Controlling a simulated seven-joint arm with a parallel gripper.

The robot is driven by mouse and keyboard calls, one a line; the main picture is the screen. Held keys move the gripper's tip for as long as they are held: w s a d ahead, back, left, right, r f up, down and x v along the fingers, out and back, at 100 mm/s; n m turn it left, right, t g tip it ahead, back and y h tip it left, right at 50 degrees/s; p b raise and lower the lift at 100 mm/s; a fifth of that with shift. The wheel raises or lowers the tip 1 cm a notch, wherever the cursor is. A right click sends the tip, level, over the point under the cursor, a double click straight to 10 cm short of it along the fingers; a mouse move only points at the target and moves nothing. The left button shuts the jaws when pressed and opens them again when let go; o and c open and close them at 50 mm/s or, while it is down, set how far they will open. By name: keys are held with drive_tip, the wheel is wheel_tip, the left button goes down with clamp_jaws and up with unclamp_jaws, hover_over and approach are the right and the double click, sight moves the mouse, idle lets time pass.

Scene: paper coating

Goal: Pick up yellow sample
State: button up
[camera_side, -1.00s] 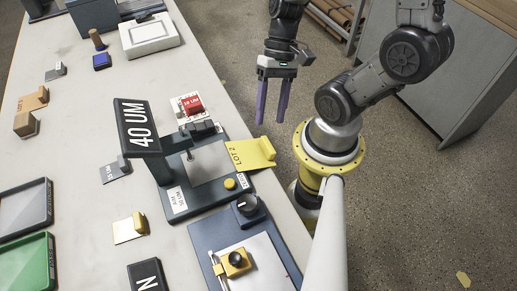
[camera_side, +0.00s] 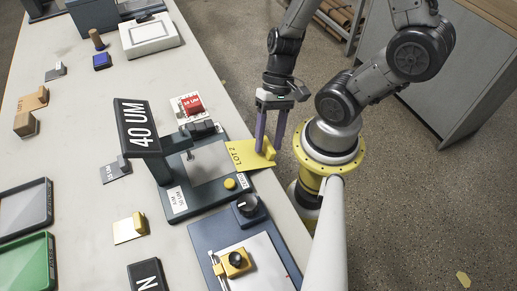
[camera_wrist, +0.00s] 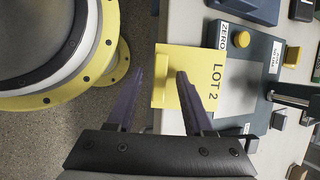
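The yellow sample (camera_side: 242,154) is a flat sheet marked LOT 2 with a raised tab on its outer end. It lies partly on the grey plate of the 40 UM gauge (camera_side: 138,125) and juts past the table edge. It also shows in the wrist view (camera_wrist: 200,62). My gripper (camera_side: 269,143) points down at the tab end. It is open, with one purple finger on each side of the tab. In the wrist view the tab lies between the fingertips (camera_wrist: 160,74), and the right finger covers part of the sheet. I cannot tell whether either finger touches the tab.
The dark gauge base (camera_side: 177,199) sits beside the sheet, with a yellow button (camera_side: 229,184) close by. A red-topped device (camera_side: 191,106) and a blue coating bed (camera_side: 205,236) stand at either side. My yellow base flange is close to the gripper.

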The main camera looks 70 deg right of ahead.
clamp_jaws()
drive_tip(key=shift+r, duration=0.15)
wheel_tip(320, 180, up, 9)
drive_tip(key=shift+w+d+f, duration=0.1)
drive_tip(key=shift+w+f, duration=0.15)
drive_tip(key=shift+f, duration=0.65)
drive_tip(key=shift+w+d+f, duration=0.1)
drive_tip(key=shift+w+f, duration=0.15)
drive_tip(key=shift+f, duration=0.7)
drive_tip(key=shift+w+f, duration=0.25)
drive_tip(key=shift+f, duration=0.65)
drive_tip(key=shift+r, duration=3)
